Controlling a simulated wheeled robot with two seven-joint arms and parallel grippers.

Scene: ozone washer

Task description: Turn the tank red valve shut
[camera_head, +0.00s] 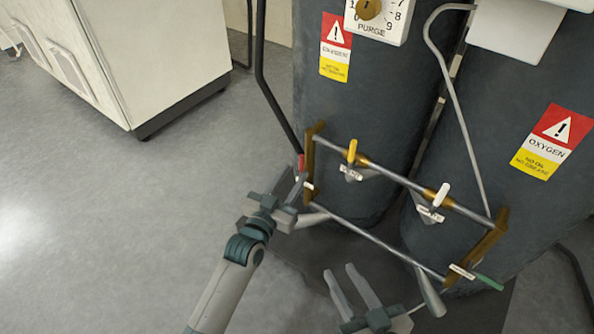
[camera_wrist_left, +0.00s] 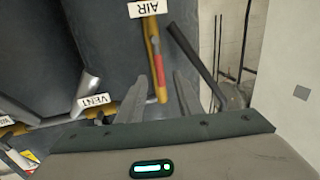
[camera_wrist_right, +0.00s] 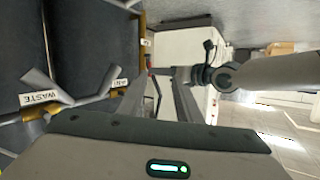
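The red valve handle (camera_head: 301,162) sits at the left end of the pipe frame (camera_head: 391,178) in front of the dark tanks. In the left wrist view the red part (camera_wrist_left: 156,62) lies along the brass end bar, below the AIR label (camera_wrist_left: 148,8). My left gripper (camera_head: 297,178) is right beside the red handle, with its fingers apart. In the left wrist view the fingers (camera_wrist_left: 162,78) are either side of the bar's lower end; contact cannot be told. My right gripper (camera_head: 340,270) is open and empty, low in front of the frame; its fingers also show in the right wrist view (camera_wrist_right: 158,80).
The frame carries a yellow valve (camera_head: 352,150), a white valve (camera_head: 441,195) and a green valve (camera_head: 488,281). A PURGE dial (camera_head: 369,9) is on the left tank (camera_head: 375,95). A white cabinet (camera_head: 165,45) stands at upper left. The floor (camera_head: 110,215) at left is clear.

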